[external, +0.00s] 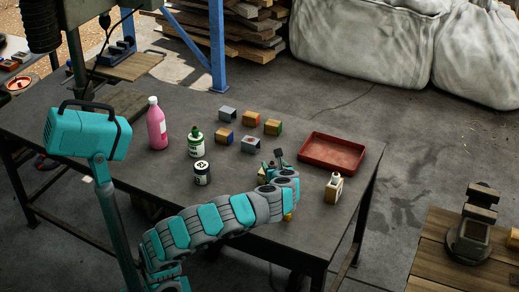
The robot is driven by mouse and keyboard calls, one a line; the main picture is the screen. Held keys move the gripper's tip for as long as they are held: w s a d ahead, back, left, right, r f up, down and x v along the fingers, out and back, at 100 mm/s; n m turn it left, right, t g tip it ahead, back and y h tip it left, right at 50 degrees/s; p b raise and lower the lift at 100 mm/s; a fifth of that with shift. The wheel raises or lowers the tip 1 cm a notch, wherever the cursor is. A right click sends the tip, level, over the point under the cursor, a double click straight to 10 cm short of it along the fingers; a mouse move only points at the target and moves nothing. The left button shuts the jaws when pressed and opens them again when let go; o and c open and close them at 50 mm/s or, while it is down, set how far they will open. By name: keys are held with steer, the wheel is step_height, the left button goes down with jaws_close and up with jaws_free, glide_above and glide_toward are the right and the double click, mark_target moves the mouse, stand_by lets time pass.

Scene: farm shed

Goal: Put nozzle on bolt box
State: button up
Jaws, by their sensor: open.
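My gripper (273,166) is low over the right part of the dark table, left of the red tray. It is open, and its fingers are small and partly hidden by my wrist. I cannot pick out the nozzle for certain; a small yellow thing (288,216) shows just below my wrist, mostly hidden. I cannot tell which is the bolt box.
The red tray (333,171) looks empty.

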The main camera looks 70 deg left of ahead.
steer(key=v, duration=0.5)
steer(key=shift+d+r, duration=0.1)
steer(key=shift+d, duration=0.25)
